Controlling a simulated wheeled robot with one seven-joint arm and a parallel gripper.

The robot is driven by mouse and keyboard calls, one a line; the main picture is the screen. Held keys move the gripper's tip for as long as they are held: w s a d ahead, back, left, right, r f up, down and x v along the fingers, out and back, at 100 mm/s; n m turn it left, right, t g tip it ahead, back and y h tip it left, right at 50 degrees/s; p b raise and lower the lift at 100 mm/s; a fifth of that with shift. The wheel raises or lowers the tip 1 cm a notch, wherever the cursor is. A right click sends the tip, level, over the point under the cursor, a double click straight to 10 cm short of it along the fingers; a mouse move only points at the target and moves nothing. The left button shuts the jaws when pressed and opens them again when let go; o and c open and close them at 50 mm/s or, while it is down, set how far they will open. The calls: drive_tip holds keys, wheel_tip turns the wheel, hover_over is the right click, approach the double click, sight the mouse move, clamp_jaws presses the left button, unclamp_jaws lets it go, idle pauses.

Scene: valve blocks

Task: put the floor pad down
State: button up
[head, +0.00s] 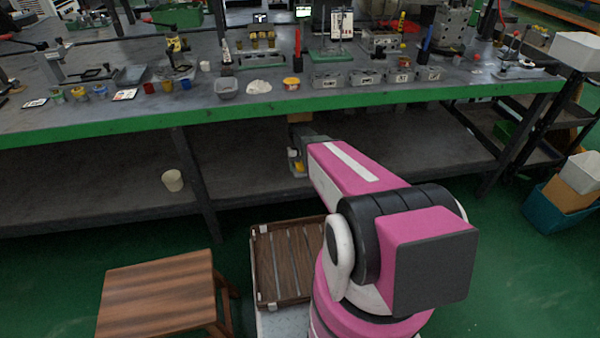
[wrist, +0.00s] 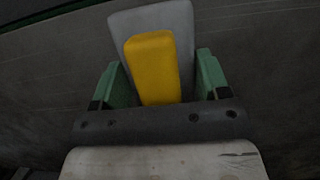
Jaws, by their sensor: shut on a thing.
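The floor pad, as I take it, is the piece between my fingers: a light grey slab (wrist: 183,20) with a yellow block (wrist: 152,68) on its near side. My gripper (wrist: 160,80) has green fingers on both sides of it and is shut on it. In the head view a little of the yellow and grey piece (head: 294,154) shows below the end of my arm, in front of the shelf under the bench. My arm hides most of my gripper there. I cannot tell whether the pad touches anything below it.
The workbench (head: 120,129) has a green front edge and a crowded top. Its lower shelf (head: 90,193) is mostly bare, with a pale cup (head: 172,180) at left. A wooden stool (head: 155,290) stands front left, beside a slatted wooden tray (head: 283,262). A cart (head: 520,150) is at right.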

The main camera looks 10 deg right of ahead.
drive_tip(key=shift+w+d+f, duration=0.3)
drive_tip(key=shift+d+f, duration=0.05)
drive_tip(key=shift+f, duration=1.9)
drive_tip(key=shift+f, duration=0.4)
drive_tip(key=shift+f, duration=0.15)
drive_tip(key=o, duration=0.7)
drive_tip(key=shift+f, duration=0.25)
drive_tip(key=shift+o, duration=0.6)
drive_tip(key=v, duration=1.3)
drive_tip(key=shift+s+r, duration=0.2)
drive_tip(key=shift+r, duration=0.15)
